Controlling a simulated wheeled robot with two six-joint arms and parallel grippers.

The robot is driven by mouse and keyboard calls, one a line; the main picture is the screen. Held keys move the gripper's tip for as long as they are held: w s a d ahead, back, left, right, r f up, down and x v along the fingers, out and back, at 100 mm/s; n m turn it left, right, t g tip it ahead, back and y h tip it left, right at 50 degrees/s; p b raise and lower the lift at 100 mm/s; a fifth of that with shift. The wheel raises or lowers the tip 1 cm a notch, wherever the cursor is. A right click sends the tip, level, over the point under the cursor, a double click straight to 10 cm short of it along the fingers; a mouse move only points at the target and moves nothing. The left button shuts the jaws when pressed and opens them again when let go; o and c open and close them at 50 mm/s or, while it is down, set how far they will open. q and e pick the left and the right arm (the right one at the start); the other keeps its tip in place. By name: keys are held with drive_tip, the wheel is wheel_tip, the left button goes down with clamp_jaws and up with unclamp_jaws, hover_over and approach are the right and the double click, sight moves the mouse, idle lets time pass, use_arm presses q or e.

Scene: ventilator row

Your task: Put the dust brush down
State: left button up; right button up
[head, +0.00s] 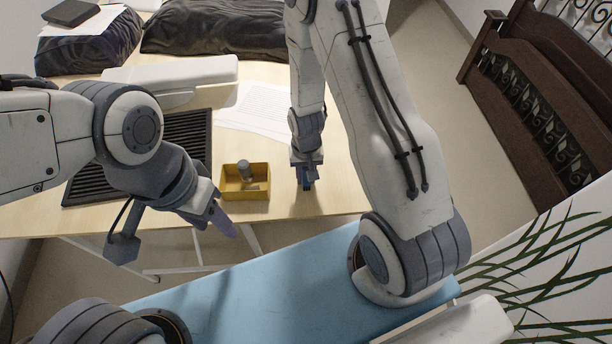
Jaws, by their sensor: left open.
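A small yellow open box (230,193) stands near the front edge of the table. A short grey cylindrical object (245,171) stands in it; it may be the dust brush, but it is too small to tell. My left gripper (222,222) is open, in front of and to the left of the box, by the table's front edge. I see nothing clearly held in it. My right gripper (306,184) points down at the table, to the right of the box and apart from it. Its fingers show as a small blue block, and their gap cannot be made out.
A black slatted grille (190,133) lies on the wooden table (340,192), partly behind my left arm. A white housing (180,73) and paper sheets (256,112) lie behind it. Dark bags (215,28) fill the back. The table is bare right of my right gripper.

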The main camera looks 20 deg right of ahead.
drive_tip(key=shift+o, duration=1.4)
wheel_tip(320, 180, up, 11)
drive_tip(key=shift+f, duration=0.1)
drive_tip(key=shift+a+r, duration=0.1)
drive_tip(key=shift+r, duration=0.7)
drive_tip(key=s+a+r+n, duration=0.5)
drive_tip(key=s+a+r, duration=0.1)
drive_tip(key=s, duration=0.3)
drive_tip(key=s+a+r+n+y, duration=0.1)
drive_tip(key=s+a+r+n, duration=0.4)
drive_tip(key=s+r, duration=0.3)
drive_tip(key=shift+s+a+n, duration=0.3)
drive_tip(key=shift+s+a, duration=0.2)
drive_tip(key=shift+a, duration=0.1)
